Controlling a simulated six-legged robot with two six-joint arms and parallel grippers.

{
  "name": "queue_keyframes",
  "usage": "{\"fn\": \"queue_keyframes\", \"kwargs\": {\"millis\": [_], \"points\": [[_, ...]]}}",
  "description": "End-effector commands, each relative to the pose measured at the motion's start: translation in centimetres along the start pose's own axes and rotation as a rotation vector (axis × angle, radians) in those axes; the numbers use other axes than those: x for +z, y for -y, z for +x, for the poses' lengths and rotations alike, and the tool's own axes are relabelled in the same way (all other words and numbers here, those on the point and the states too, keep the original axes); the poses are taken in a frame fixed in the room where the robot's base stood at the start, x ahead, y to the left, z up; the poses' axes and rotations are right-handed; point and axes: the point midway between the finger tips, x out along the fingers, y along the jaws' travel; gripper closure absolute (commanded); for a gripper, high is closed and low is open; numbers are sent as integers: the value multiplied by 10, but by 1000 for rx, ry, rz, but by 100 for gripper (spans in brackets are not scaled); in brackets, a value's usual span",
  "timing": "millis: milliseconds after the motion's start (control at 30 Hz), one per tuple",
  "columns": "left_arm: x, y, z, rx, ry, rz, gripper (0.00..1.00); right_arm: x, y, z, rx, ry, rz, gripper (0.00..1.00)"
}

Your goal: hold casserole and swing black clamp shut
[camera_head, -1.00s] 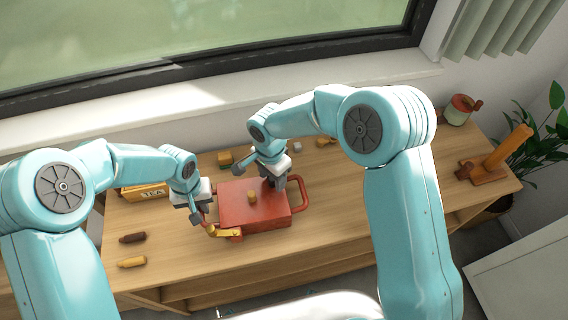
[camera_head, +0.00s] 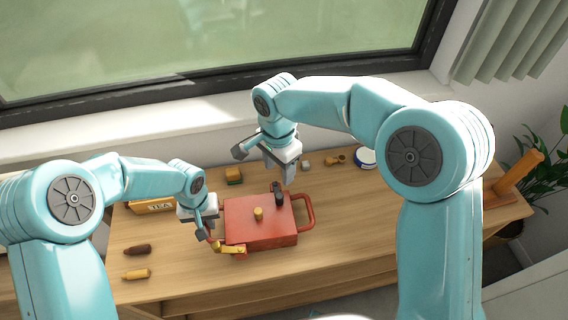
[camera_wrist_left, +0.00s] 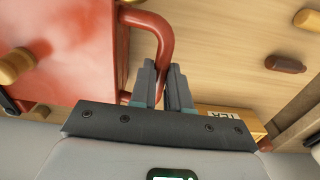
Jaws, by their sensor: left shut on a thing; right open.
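The red casserole (camera_head: 262,232) sits on the wooden counter, with a yellow knob (camera_head: 258,213) on its lid. My left gripper (camera_head: 208,234) is shut on the casserole's left handle; the wrist view shows the fingers (camera_wrist_left: 165,85) around that red handle (camera_wrist_left: 160,35). The black clamp (camera_head: 278,193) stands at the back edge of the lid, its dark part raised. A yellow clamp (camera_head: 230,249) is at the front left edge. My right gripper (camera_head: 289,176) is open and empty, above and behind the black clamp, apart from it.
A TEA box (camera_head: 152,206) stands behind the left arm. A dark brown bottle (camera_head: 138,249) and a yellow one (camera_head: 136,274) lie at the front left. Counter right of the casserole is clear.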

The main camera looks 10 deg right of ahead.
Motion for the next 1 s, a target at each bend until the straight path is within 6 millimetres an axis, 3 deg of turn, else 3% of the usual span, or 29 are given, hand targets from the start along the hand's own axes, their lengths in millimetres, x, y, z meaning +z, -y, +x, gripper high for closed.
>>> {"fn": "queue_keyframes", "kwargs": {"millis": [433, 467, 500, 567, 867, 1000], "points": [[0, 0, 0, 0, 0, -1, 100, 0, 0, -1, -1, 0, 0, 46], [0, 0, 0, 0, 0, -1, 80, 0, 0, -1, -1, 0, 0, 46], [0, 0, 0, 0, 0, 0, 67, 0, 0, -1, -1, 0, 0, 46], [0, 0, 0, 0, 0, 0, 54, 0, 0, -1, -1, 0, 0, 46], [0, 0, -2, 0, -1, -1, 54, 0, 0, -1, -1, 0, 0, 46], [-1, 0, -20, 0, -4, -2, 54, 0, 0, -1, -1, 0, 0, 46]]}}
